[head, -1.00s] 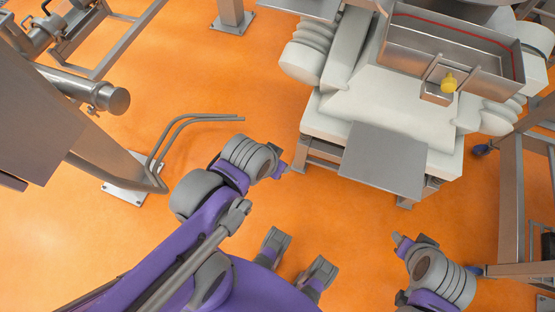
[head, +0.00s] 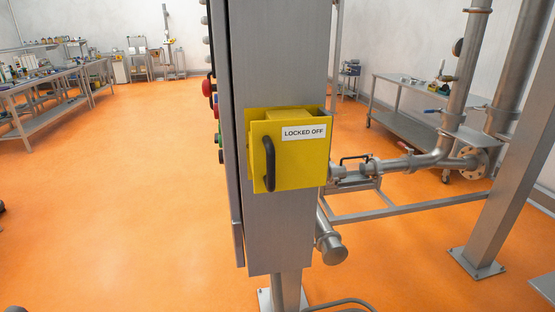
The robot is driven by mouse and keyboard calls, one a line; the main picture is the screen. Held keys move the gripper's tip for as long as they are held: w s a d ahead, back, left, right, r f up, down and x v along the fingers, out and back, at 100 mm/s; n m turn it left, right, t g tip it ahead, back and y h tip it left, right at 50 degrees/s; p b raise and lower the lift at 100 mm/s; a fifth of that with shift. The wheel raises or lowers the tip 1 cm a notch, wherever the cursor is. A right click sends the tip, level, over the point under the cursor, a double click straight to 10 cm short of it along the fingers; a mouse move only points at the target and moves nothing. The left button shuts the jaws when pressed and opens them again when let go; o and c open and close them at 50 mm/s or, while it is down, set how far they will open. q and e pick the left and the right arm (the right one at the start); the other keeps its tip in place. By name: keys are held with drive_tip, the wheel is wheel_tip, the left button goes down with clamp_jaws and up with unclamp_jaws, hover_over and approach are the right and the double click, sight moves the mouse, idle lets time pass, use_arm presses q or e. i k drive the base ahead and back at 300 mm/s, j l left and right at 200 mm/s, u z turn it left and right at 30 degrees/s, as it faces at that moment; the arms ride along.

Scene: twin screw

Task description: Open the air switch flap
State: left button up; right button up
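The air switch flap (head: 303,160) is a yellow panel on a yellow box on the side of a tall grey cabinet (head: 285,225). A white label (head: 304,132) on it reads "LOCKED OFF". A black curved handle (head: 269,164) stands at its left side. The flap covers the front of the box, and the inside of the box is hidden. I cannot tell whether it sits fully flush. Neither of my grippers shows in the head view now.
Red and green buttons (head: 217,120) line the cabinet's left face. Metal pipes (head: 420,160) and a frame stand to the right, with a thick post (head: 505,190) beyond. Benches (head: 60,95) stand at the back left. The orange floor (head: 120,200) is open on the left.

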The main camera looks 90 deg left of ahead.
sight(289, 150)
drive_tip(key=k+j+u, duration=0.1)
drive_tip(key=u, duration=2.7)
drive_tip(key=i+j+z, duration=0.1)
drive_tip(key=j, duration=0.15)
